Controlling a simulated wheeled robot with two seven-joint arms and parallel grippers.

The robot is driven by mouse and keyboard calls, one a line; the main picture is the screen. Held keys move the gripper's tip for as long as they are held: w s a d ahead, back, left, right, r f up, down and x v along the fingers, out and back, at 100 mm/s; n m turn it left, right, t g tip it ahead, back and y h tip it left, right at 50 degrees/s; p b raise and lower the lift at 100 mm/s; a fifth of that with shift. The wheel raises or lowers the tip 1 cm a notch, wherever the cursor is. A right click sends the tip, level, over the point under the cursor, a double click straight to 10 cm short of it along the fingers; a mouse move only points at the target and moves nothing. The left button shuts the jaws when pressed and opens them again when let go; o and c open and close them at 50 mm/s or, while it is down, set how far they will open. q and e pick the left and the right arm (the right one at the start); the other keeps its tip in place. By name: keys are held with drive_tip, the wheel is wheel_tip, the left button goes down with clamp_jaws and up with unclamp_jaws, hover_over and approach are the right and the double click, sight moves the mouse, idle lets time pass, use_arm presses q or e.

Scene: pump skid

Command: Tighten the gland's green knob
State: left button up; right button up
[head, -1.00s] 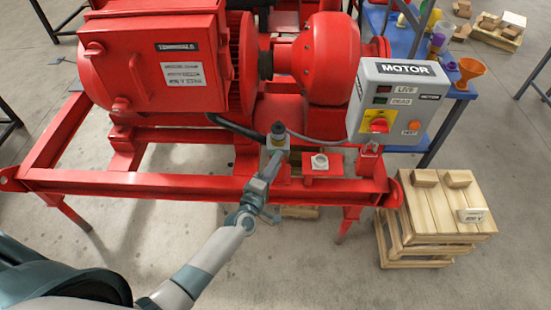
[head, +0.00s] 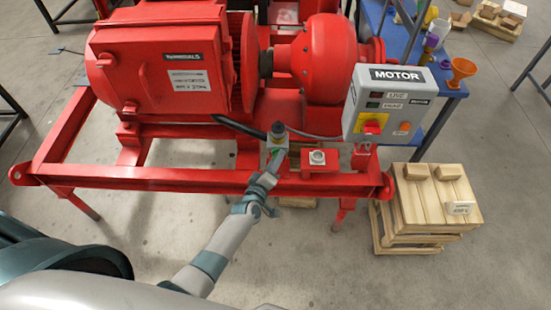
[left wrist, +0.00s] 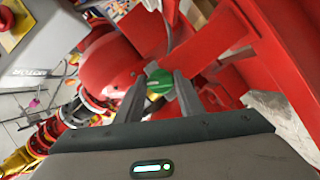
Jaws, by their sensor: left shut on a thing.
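The gland (head: 278,135) is a small grey fitting with a dark top, on the red skid frame below the motor, with a black cable running to it. Its green knob (left wrist: 160,82) shows between my two fingers in the left wrist view. My left gripper (left wrist: 160,92) is shut on the knob, with a finger on either side of it. In the head view my left gripper (head: 272,162) reaches the gland from the front, and hides most of the knob. My right gripper is not in view.
The grey MOTOR box (head: 392,103) stands to the right of the gland, with a red and yellow switch. A red frame rail (head: 170,180) runs below. A wooden crate (head: 436,205) stands on the floor at right. The front floor is clear.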

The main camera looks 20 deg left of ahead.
use_arm(q)
drive_tip(key=shift+f, duration=0.1)
drive_tip(key=o, duration=1.1)
drive_tip(key=shift+c, duration=0.2)
drive_tip(key=shift+s, duration=0.1)
drive_tip(key=s+a+r+b, duration=0.1)
drive_tip(key=s+r+b, duration=0.1)
drive_tip(key=s, duration=1.5)
drive_tip(key=shift+r+b, duration=0.35)
drive_tip(key=shift+r, duration=0.4)
